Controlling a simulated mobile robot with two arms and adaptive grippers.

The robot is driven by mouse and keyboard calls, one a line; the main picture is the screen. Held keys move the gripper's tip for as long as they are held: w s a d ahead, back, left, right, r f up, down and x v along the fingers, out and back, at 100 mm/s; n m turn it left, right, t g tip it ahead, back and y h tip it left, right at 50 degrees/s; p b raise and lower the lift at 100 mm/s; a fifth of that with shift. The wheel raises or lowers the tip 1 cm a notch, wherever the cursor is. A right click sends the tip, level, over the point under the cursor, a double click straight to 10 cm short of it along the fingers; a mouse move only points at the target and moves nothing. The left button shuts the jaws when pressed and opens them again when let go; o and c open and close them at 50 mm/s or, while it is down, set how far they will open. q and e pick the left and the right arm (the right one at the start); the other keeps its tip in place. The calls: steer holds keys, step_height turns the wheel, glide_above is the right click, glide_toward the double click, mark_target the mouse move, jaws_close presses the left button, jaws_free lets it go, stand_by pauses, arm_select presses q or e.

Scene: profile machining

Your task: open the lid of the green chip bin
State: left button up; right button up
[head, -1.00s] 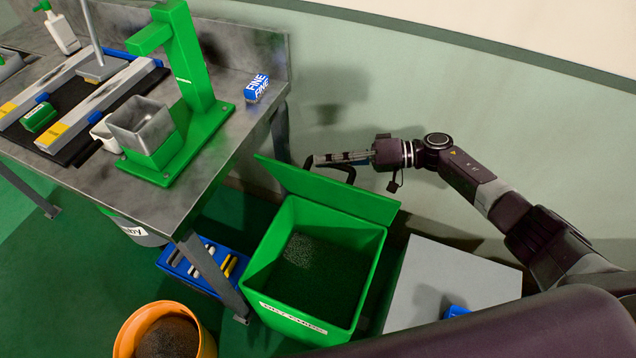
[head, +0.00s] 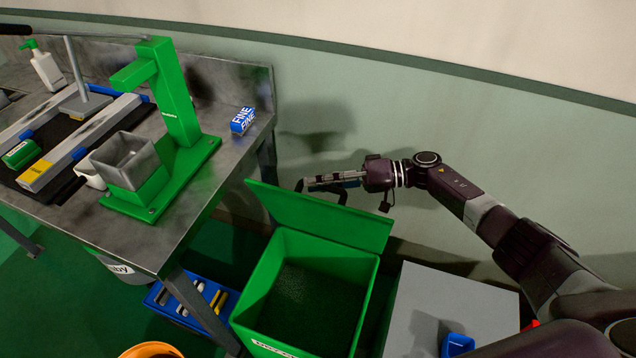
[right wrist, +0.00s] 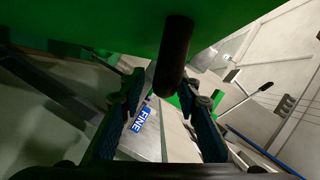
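The green chip bin (head: 363,300) stands on the floor right of the bench, with dark chips inside. Its green lid (head: 320,216) is raised at the back edge and the bin's mouth is open. My right gripper (head: 312,184) is behind the lid, close to its top edge. In the right wrist view the lid (right wrist: 130,22) fills the top. There the two fingers of my right gripper (right wrist: 163,120) stand apart, with a dark bar (right wrist: 176,52) from the lid side between them; I cannot tell whether they touch it. My left gripper is not in view.
The metal bench (head: 215,165) with a green press (head: 175,95) and a blue FINE block (head: 243,120) is at left. A grey box (head: 420,300) stands right of the bin. A blue tray (head: 165,312) and orange bucket (head: 150,351) are on the floor. The wall is close behind the lid.

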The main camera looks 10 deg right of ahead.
steer(key=v, duration=1.2)
